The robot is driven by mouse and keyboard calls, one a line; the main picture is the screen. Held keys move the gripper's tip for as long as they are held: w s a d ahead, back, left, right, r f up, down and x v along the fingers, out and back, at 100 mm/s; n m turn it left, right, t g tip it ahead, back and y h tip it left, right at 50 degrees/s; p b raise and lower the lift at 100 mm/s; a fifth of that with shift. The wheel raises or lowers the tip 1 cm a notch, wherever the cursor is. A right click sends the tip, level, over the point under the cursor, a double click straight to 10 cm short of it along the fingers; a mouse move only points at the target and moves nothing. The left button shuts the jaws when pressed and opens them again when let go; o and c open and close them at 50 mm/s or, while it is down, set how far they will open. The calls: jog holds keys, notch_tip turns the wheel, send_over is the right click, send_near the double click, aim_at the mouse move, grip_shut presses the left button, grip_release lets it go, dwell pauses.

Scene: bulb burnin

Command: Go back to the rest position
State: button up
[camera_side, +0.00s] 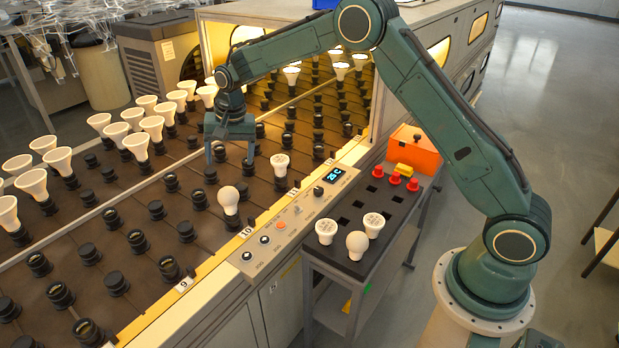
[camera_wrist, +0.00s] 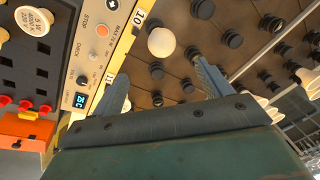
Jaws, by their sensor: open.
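My gripper (camera_side: 230,158) hangs fingers down over the rack of dark sockets (camera_side: 192,262), apart from the bulbs near it. It is open, and nothing shows between its fingers. In the wrist view the two fingers (camera_wrist: 161,80) are spread wide. A round white bulb (camera_side: 229,199) stands upright in a front-row socket near the 10 label, nearer the side camera than my gripper. It also shows beyond the fingers in the wrist view (camera_wrist: 161,41). A flat-topped white bulb (camera_side: 280,163) stands in the front row to the right of my gripper.
A control panel (camera_side: 292,222) borders the rack. Rows of cone-shaped bulbs (camera_side: 137,145) fill the left and back sockets. A housing (camera_side: 445,45) stands behind.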

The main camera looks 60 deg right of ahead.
jog(key=s+d+r+n+t, duration=0.15)
jog(key=s+r+n, duration=0.25)
jog(key=s+r, duration=1.45)
jog(key=s+f+n+t, duration=0.1)
jog(key=s+n, duration=0.3)
jog(key=s, duration=1.9)
jog(key=shift+s+d+f+n+t, duration=0.2)
jog(key=shift+s+f+n+t, duration=0.1)
jog(key=shift+t, duration=0.15)
